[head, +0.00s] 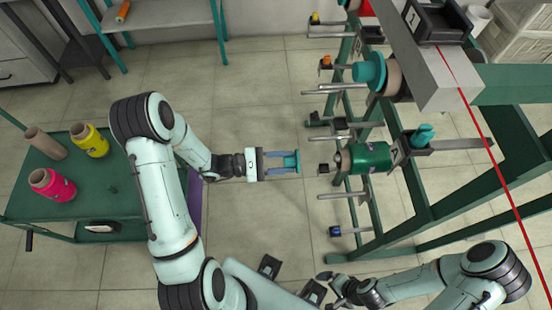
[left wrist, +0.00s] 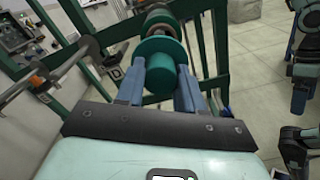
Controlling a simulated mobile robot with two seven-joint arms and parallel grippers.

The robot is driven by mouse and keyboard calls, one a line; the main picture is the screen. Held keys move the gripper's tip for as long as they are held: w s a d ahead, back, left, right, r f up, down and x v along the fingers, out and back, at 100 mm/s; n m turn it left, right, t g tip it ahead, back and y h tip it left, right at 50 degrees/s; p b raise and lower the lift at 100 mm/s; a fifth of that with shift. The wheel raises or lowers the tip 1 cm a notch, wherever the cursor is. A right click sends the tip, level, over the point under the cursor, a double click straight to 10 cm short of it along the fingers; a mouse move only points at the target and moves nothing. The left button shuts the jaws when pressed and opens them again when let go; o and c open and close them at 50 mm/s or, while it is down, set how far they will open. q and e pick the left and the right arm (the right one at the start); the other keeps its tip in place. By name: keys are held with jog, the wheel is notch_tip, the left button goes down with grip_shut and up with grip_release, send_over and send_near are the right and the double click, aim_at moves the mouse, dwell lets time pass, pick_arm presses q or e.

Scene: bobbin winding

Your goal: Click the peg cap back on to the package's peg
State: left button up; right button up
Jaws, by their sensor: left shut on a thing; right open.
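My left gripper (head: 288,162) is shut on a teal peg cap (head: 292,161), held in the air left of the rack. In the left wrist view the cap (left wrist: 162,76) sits between the blue fingers, its round flange facing away from me. The green package (head: 368,157) lies sideways on the rack, its brown cone end toward the cap. In the head view a clear gap separates the cap from the dark end piece (head: 323,168) in front of that package. In the wrist view the cap partly hides what lies behind it. My right gripper (head: 334,286) is open, low in the picture.
The green rack (head: 410,185) carries several metal pegs jutting left. Another teal cap (head: 369,71) sits on a brown package higher up. A green cart (head: 105,185) with pink and yellow cones stands at left. A red line crosses the right side.

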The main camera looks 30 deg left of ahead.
aim_at(334, 159)
pick_arm(q)
jog(key=x, duration=0.4)
jog(key=shift+w+d, duration=0.2)
jog(key=shift+d, duration=0.1)
jog(key=shift+x, duration=2.85)
jog(key=shift+w+d+b, duration=0.15)
jog(key=shift+b, duration=0.2)
jog(key=shift+d, duration=0.1)
jog(key=o, duration=1.2)
jog(key=shift+o, duration=0.2)
